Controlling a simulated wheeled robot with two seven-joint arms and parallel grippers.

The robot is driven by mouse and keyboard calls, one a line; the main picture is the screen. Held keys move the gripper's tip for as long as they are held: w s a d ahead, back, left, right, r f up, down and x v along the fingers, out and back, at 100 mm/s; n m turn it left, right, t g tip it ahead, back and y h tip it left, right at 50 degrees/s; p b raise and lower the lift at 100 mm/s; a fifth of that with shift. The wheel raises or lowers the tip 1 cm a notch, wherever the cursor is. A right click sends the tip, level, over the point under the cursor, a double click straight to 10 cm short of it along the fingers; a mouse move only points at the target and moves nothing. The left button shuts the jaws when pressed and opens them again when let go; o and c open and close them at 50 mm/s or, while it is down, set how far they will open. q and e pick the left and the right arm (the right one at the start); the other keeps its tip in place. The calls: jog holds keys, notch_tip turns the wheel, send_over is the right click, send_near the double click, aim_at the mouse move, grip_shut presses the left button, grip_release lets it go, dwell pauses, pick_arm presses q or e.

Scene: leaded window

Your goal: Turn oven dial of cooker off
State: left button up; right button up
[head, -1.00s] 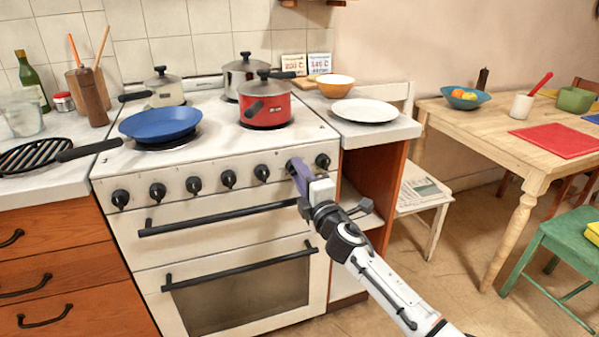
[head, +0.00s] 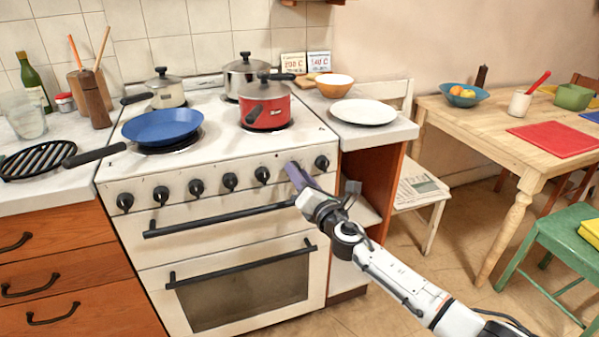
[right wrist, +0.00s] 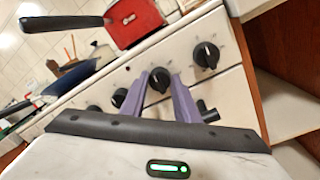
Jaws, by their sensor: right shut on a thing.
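The white cooker (head: 215,215) has a row of several black dials along its front panel. The rightmost dial (head: 322,162) is free and also shows in the right wrist view (right wrist: 206,54). My right gripper (head: 292,172) has its purple fingers at the second dial from the right, hiding it in the head view. In the right wrist view this dial (right wrist: 160,79) sits between the fingertips, and the gripper is shut on it. Which dial is the oven's cannot be read from labels. My left gripper is not in view.
A red pot (head: 266,110), a blue pan (head: 162,127) and other pots stand on the hob. The black oven handle (head: 225,219) runs below the dials. A white plate (head: 363,112) lies on the right counter. Floor in front of the cooker is partly clear.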

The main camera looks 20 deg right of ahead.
jog(key=shift+n, duration=0.7)
jog(key=o, duration=1)
jog(key=shift+o, duration=0.2)
jog(key=shift+s+d+p, duration=0.1)
jog(key=shift+s+p, duration=0.35)
jog(key=shift+s, duration=0.1)
jog(key=s+p, duration=0.1)
jog(key=s, duration=0.8)
jog(key=shift+d, duration=0.4)
jog(key=shift+s+f, duration=0.1)
